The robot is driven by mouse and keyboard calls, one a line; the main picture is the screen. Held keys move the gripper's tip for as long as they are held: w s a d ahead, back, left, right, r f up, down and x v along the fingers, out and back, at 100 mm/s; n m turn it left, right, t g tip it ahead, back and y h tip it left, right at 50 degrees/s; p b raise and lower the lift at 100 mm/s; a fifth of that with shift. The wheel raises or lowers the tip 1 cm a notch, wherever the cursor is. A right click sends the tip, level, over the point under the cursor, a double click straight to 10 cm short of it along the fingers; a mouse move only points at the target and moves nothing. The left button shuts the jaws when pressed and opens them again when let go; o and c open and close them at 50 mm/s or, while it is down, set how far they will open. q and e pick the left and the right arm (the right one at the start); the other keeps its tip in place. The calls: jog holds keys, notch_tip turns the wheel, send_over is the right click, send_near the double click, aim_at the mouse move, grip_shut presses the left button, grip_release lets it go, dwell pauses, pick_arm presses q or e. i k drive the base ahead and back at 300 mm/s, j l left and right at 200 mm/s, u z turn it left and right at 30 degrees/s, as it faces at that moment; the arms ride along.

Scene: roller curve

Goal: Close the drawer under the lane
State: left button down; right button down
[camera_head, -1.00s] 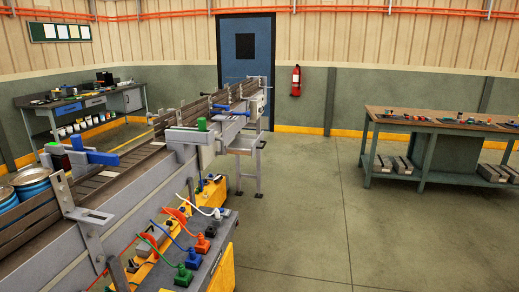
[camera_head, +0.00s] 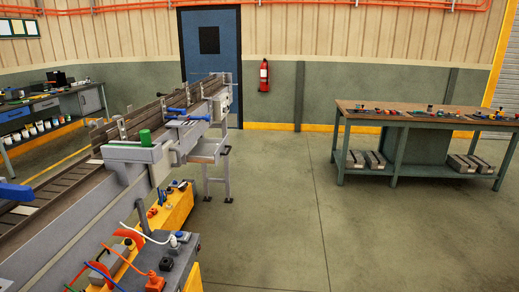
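The roller lane (camera_head: 55,198) runs from the lower left toward the blue door. Under its near side a yellow unit (camera_head: 179,210) sticks out to the right, with small coloured parts on it. A grey panel (camera_head: 180,256) with coloured plugs and cables stands in front of it. I cannot tell whether a drawer is part of this yellow unit; no drawer front or handle shows clearly. Neither of my grippers is in view.
Clear concrete floor (camera_head: 275,215) lies right of the lane. A green workbench (camera_head: 396,119) with tools stands at the right. A fire extinguisher (camera_head: 264,76) hangs right of the blue door (camera_head: 209,60). Another bench (camera_head: 45,103) stands at the far left.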

aim_at(204, 150)
jog(key=i, duration=2.35)
